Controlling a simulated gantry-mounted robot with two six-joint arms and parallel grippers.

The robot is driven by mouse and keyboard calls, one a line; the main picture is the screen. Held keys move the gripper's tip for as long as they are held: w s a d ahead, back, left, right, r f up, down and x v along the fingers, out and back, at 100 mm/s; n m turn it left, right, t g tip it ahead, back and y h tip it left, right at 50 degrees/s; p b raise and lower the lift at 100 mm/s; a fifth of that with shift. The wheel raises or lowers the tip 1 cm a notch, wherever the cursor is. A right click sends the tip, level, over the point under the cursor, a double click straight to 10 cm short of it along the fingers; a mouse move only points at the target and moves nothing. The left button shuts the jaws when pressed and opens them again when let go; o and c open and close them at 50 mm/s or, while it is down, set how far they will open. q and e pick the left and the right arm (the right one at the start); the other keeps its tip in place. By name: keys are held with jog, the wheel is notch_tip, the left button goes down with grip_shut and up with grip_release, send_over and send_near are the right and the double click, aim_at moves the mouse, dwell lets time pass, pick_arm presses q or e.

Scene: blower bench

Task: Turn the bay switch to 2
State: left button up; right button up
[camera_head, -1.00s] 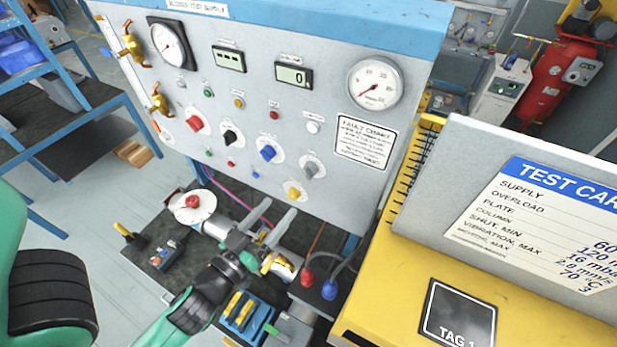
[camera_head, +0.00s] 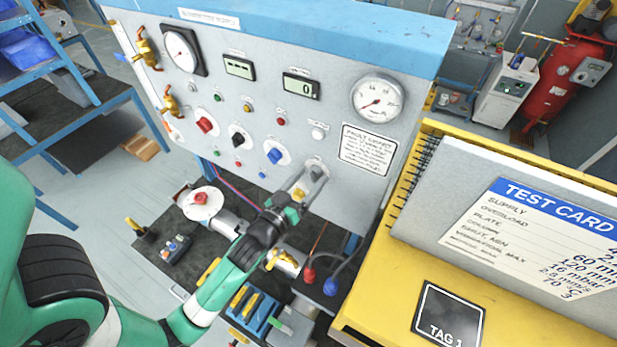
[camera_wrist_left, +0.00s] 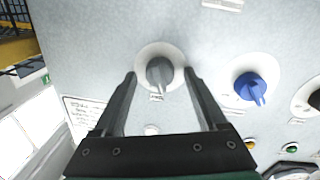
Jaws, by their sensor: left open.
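A grey rotary knob (camera_head: 317,171) on a white round plate sits at the lower right of the upright panel (camera_head: 345,105). I cannot read its label, so I cannot tell whether it is the bay switch. In the left wrist view the grey knob (camera_wrist_left: 160,74) lies between the two fingertips, with a gap on each side. My right gripper is not in view.
A blue knob (camera_head: 274,156), a black knob (camera_head: 237,139) and a red knob (camera_head: 206,125) sit left along the panel. The blue knob (camera_wrist_left: 251,88) is close beside one finger. A yellow stand (camera_head: 385,270) with a test card (camera_head: 540,215) stands to the right.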

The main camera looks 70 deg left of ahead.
pick_arm(q)
grip_shut()
jog(key=shift+r+m, duration=0.1)
jog(key=shift+m, duration=0.2)
jog(key=m+p, duration=0.2)
jog(key=m, duration=0.1)
jog(key=shift+r, duration=0.1)
jog(key=m+p, duration=0.1)
jog(key=m, duration=0.4)
jog(key=shift+g+p, duration=0.3)
jog(key=shift+g, duration=0.1)
dwell(0.3)
grip_release()
